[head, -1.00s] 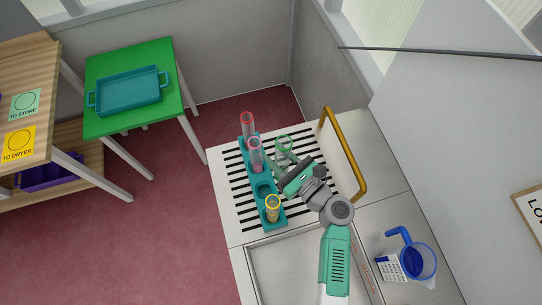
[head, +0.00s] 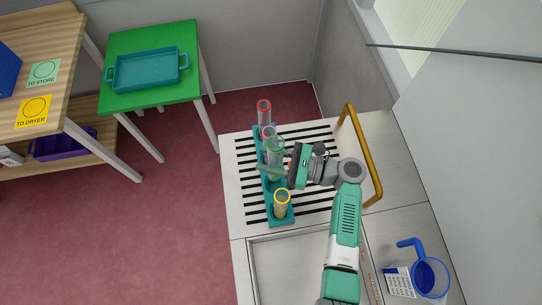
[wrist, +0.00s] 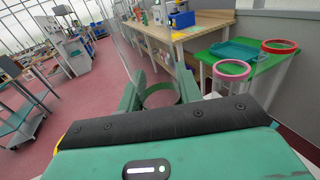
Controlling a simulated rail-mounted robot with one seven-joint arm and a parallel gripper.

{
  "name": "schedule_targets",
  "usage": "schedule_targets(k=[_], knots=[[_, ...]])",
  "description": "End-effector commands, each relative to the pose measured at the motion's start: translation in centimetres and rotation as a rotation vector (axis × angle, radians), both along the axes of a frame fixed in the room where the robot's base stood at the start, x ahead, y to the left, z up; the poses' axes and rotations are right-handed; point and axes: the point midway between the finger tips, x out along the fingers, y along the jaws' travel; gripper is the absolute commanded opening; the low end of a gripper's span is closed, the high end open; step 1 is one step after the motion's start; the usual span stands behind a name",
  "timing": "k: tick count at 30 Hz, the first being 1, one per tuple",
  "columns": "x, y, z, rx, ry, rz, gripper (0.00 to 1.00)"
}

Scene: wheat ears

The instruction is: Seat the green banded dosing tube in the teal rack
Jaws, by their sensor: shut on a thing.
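The green banded dosing tube (head: 275,150) is clear, with a green rim, and stands roughly upright over the teal rack (head: 271,218). My gripper (head: 270,171) is shut on it, reaching in from the right. In the wrist view the tube's green rim (wrist: 160,94) shows between the fingers. The tube's lower end is hidden by my fingers, so I cannot tell whether it is in a hole. The rack also holds a red-rimmed tube (head: 264,112) at the far end, a pink-rimmed tube (head: 267,131) beside it, and a yellow-rimmed tube (head: 282,204) at the near end.
The rack stands on a slotted white drainboard (head: 235,190). A yellow bar handle (head: 360,150) rises at its right. A blue jug (head: 430,276) stands at the lower right. A green table (head: 150,98) with a teal tray (head: 147,71) is at the far left.

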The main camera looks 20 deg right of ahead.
Motion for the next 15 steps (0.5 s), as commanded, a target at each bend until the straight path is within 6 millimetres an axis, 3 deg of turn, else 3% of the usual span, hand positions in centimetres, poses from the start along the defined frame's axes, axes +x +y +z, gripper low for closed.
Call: schedule_targets(k=[6, 15], knots=[[0.0, -0.1, 0.3, 0.002, -0.002, -0.002, 0.00], [0.0, -0.1, -3.0, 0.002, -0.003, -0.002, 0.00]])
